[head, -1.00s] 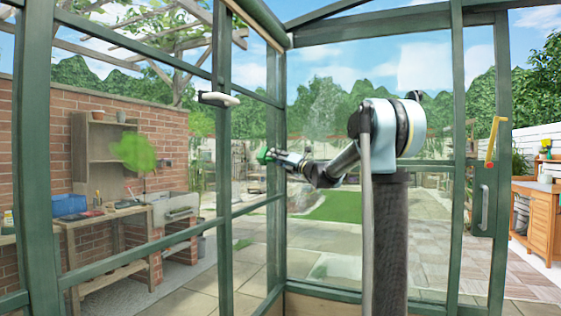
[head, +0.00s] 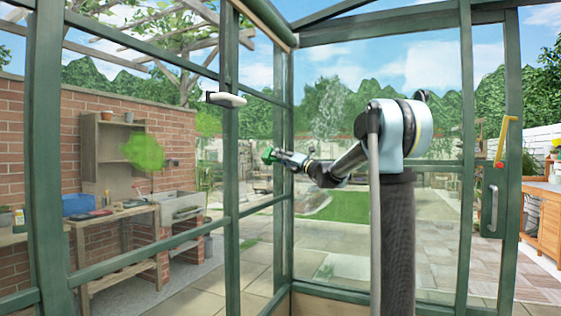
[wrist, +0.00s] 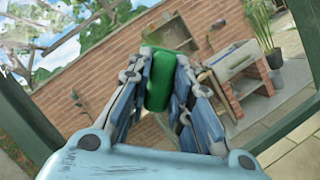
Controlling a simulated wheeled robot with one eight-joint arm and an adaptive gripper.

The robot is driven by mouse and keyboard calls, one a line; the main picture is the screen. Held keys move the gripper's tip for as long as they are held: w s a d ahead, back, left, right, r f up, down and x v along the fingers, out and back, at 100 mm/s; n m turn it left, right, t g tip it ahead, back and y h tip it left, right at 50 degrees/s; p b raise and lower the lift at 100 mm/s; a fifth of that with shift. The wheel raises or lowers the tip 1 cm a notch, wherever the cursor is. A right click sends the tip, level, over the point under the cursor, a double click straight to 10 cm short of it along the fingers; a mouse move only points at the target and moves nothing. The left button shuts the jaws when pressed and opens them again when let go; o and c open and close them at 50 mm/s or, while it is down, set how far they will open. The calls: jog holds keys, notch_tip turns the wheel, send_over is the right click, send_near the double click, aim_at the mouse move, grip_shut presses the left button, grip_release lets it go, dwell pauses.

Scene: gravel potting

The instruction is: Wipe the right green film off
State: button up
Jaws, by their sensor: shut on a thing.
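A bright green film patch (head: 143,151) shows on the glass of the left pane in the head view. I see no second film patch clearly; greenery behind the glass makes fainter film hard to tell. My gripper (head: 270,156) is shut on a green block (wrist: 160,80), held between its fingers. In the head view the block is a small green shape at the gripper's tip, near the corner post and to the right of the film patch. I cannot tell whether the block touches glass.
Dark green frame posts (head: 232,150) divide the glass panes. A wooden bench (head: 110,222) and a brick wall (head: 50,120) lie behind the left glass.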

jog(key=shift+w+a, duration=0.3)
jog(key=shift+a, duration=0.5)
jog(key=shift+w, duration=0.1)
dwell(0.3)
jog(key=shift+w+d+r, duration=0.6)
jog(key=shift+w+r, duration=0.35)
jog(key=shift+w, duration=0.85)
jog(key=shift+s+a, duration=0.2)
jog(key=shift+s, duration=0.45)
jog(key=shift+s+a, duration=0.25)
jog(key=shift+s, duration=0.4)
jog(key=shift+s+a, duration=0.2)
jog(key=shift+s, duration=0.45)
jog(key=shift+r, duration=0.9)
jog(key=shift+w+d, duration=0.2)
jog(key=shift+w, duration=0.45)
jog(key=shift+w+d, duration=0.25)
jog(key=shift+w, duration=0.4)
jog(key=shift+w+d, duration=0.2)
jog(key=shift+w, duration=0.45)
jog(key=shift+d, duration=0.1)
